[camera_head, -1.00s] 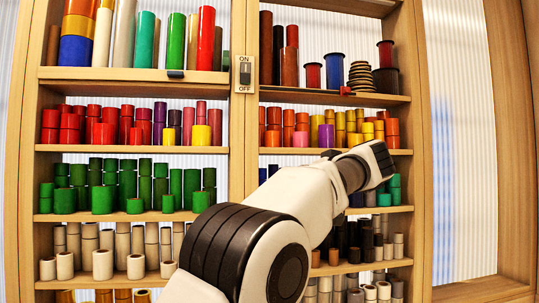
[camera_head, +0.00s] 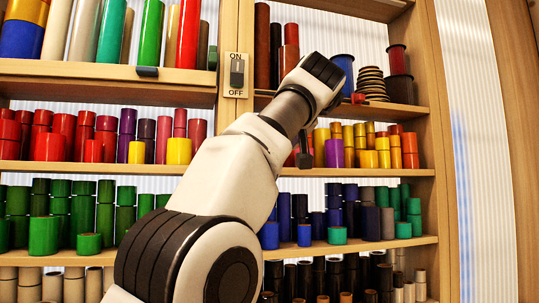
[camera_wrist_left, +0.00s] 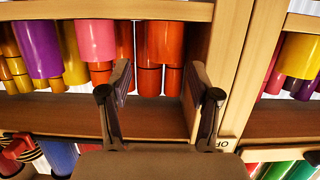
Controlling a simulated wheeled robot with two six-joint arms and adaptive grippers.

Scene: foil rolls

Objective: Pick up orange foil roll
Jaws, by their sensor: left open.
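Several orange foil rolls (camera_wrist_left: 164,45) stand stacked by the wooden divider in the wrist view, which shows the shelf upside down. In the head view my arm mostly covers this group. Other orange rolls (camera_head: 410,150) stand at the right end of the same shelf. My left gripper (camera_wrist_left: 158,80) is open and empty, its two fingers pointing at the orange rolls by the divider. The rolls appear beyond the fingertips; I cannot tell the exact gap. In the head view the gripper (camera_head: 304,152) shows only as a small dark part below my wrist. My right gripper is not in view.
A pink roll (camera_wrist_left: 96,40), a purple roll (camera_wrist_left: 40,48) and yellow rolls stand beside the orange ones. The wooden divider (camera_wrist_left: 222,60) is close to one finger. The ON/OFF switch plate (camera_head: 236,75) is on the divider. The shelf above holds spools and discs (camera_head: 372,82).

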